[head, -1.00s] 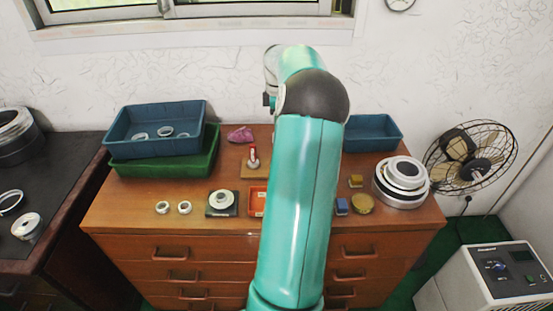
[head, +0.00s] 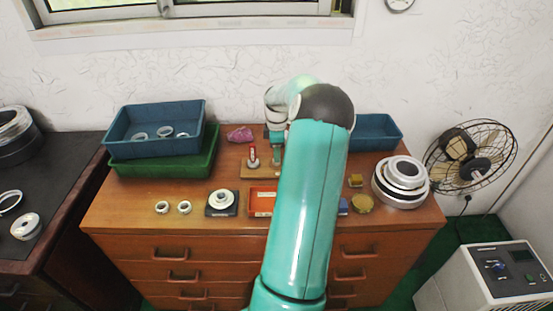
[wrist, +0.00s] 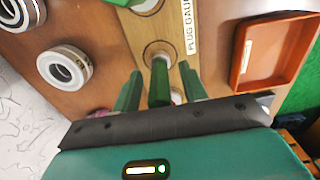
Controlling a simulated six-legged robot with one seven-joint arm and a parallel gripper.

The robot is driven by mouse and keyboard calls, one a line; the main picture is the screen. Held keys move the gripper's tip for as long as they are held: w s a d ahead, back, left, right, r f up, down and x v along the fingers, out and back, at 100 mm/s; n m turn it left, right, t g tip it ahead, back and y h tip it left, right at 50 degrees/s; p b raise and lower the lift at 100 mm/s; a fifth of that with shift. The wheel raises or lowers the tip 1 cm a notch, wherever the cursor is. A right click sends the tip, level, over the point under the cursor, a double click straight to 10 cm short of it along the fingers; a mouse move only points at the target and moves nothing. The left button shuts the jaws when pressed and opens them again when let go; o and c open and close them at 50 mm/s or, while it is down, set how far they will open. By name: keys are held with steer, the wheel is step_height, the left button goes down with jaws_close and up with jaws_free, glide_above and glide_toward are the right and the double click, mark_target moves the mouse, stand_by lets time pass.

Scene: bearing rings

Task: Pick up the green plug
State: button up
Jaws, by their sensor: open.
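The green plug (wrist: 160,82) stands on the wooden plug gauge board (wrist: 178,35) in the wrist view, above a dark round seat. My gripper (wrist: 160,88) is open, with one green finger to the left of the plug and one to its right. Gaps show between the plug and both fingers. In the head view my gripper (head: 276,147) is over the right part of the board (head: 246,172), and I cannot make out the green plug there. A red-handled plug (head: 253,156) stands on the board just to the left of my gripper.
A red tray (head: 262,203) lies in front of the board. Blue (head: 155,145) and green (head: 125,168) trays are at the left, stacked rings (head: 400,182) at the right.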

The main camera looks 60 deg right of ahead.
jaws_close()
steer(key=shift+r, duration=0.1)
